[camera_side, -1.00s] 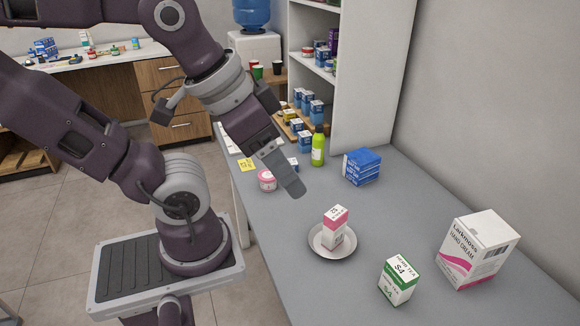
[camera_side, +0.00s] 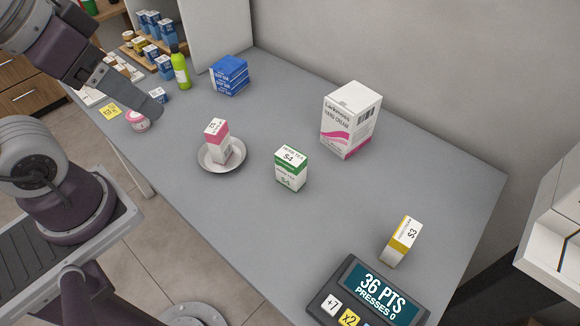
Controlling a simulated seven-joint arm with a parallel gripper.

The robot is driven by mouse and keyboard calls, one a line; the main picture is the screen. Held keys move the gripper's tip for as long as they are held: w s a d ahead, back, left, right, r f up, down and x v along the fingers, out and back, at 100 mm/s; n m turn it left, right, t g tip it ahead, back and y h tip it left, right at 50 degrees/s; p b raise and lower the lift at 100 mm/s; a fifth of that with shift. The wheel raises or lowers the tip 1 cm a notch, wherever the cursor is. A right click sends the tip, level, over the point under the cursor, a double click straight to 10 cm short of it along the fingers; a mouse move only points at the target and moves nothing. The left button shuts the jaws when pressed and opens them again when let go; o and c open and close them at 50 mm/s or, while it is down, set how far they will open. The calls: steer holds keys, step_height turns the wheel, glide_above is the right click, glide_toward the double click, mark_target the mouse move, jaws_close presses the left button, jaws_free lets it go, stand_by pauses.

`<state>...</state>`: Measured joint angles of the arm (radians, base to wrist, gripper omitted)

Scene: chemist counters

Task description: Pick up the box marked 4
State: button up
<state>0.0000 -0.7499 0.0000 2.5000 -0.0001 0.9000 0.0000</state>
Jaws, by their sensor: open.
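A white and green box (camera_side: 291,169) stands upright on the grey counter, and its mark reads like S4. My gripper (camera_side: 148,104) is at the upper left, above the counter's left edge and well apart from this box. I see it side-on; it is open with nothing visible in it. A pink and white box (camera_side: 217,141) stands in a pale round dish (camera_side: 222,169) to the left of the green box; its mark is hard to read. A yellow and white box (camera_side: 401,241), marked like S3, stands to the right, near the front.
A large hand cream box (camera_side: 350,120) stands behind the green box. A blue box stack (camera_side: 229,76), a green bottle (camera_side: 180,67) and a pink jar (camera_side: 137,121) are towards the back left. A display panel (camera_side: 368,292) reading 36 PTS is at the front. Bare counter surrounds the green box.

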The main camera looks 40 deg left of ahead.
steer(key=shift+c, duration=0.8)
steer(key=n+g+h, duration=0.5)
steer(key=n+h, duration=0.9)
steer(key=n, duration=0.5)
glide_above(280, 151)
steer(key=f, duration=2)
steer(key=shift+w+a+f, duration=0.1)
steer(key=shift+w+f, duration=0.2)
steer(key=shift+f, duration=0.05)
step_height(280, 151, down, 6)
steer(key=shift+f, duration=0.1)
steer(key=x, duration=0.2)
steer(key=shift+d+f, duration=0.2)
steer(key=shift+f, duration=0.2)
steer(key=shift+d+f+y, duration=0.2)
steer(key=shift+d+y, duration=0.05)
steer(key=shift+y, duration=0.05)
